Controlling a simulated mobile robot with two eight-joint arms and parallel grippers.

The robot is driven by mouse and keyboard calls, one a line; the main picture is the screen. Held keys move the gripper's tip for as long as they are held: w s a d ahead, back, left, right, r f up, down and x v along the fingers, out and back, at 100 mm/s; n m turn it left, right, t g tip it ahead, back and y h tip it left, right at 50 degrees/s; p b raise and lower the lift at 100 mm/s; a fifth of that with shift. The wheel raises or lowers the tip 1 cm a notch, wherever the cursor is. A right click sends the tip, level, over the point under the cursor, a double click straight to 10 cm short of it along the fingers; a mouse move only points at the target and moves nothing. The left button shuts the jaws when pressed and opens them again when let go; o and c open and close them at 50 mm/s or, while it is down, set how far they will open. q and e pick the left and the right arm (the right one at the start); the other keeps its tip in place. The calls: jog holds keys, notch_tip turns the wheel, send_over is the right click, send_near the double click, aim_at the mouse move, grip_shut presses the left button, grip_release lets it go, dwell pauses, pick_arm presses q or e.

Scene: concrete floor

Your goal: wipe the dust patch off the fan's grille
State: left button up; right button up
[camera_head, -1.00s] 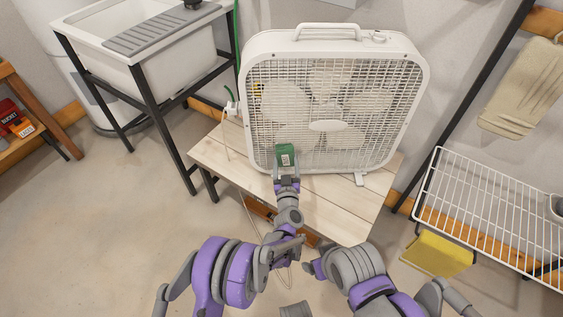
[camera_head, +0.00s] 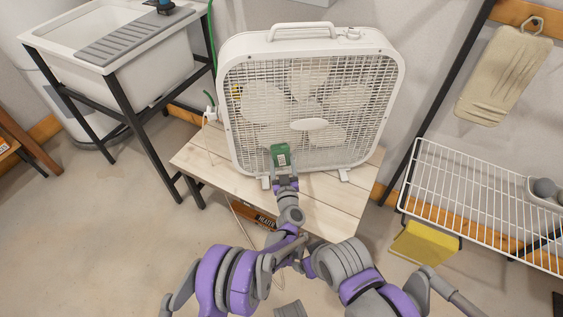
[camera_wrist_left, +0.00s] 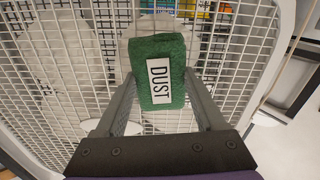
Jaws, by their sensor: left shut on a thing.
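The white box fan (camera_head: 311,124) stands upright on a pale wooden table, its grille facing me. My left gripper (camera_head: 282,169) is shut on a green block (camera_head: 280,153) with a white label, in front of the lower part of the grille. In the left wrist view the block (camera_wrist_left: 158,65) reads "DUST" and sits between both fingers of the gripper (camera_wrist_left: 165,95), with the grille (camera_wrist_left: 60,60) behind it. I cannot tell whether the block touches the grille. I cannot make out a dust patch. My right gripper does not show.
The table (camera_head: 325,205) has bare planks before the fan. A sink (camera_head: 125,55) on a black frame stands left, with a plugged cord near the fan's left side. A white wire rack (camera_head: 480,200) stands right, with a yellow block (camera_head: 425,243) below its edge.

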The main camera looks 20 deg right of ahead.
pick_arm(q)
jog(key=shift+w+a+b, duration=0.15)
jog(key=shift+w+a, duration=0.3)
jog(key=shift+a, duration=0.95)
jog(key=shift+w+a+b, duration=0.2)
jog(key=shift+w+a, duration=0.25)
jog(key=shift+a, duration=0.95)
jog(key=shift+w+a+b, duration=0.15)
jog(key=shift+w+a, duration=0.3)
jog(key=shift+a, duration=0.95)
jog(key=shift+r, duration=0.15)
jog(key=shift+s+d+p, duration=0.15)
jog(key=shift+d+p, duration=0.1)
jog(key=shift+d, duration=0.25)
jog(key=shift+s+d+p, duration=0.15)
jog(key=shift+d+p, duration=0.1)
jog(key=shift+d, duration=0.25)
jog(key=shift+s+d, duration=0.35)
jog(key=shift+d, duration=0.8)
jog(key=shift+s+d, duration=0.4)
jog(key=shift+d, duration=0.7)
jog(key=shift+s+d, duration=0.35)
jog(key=shift+d, duration=0.8)
jog(key=shift+a, duration=0.2)
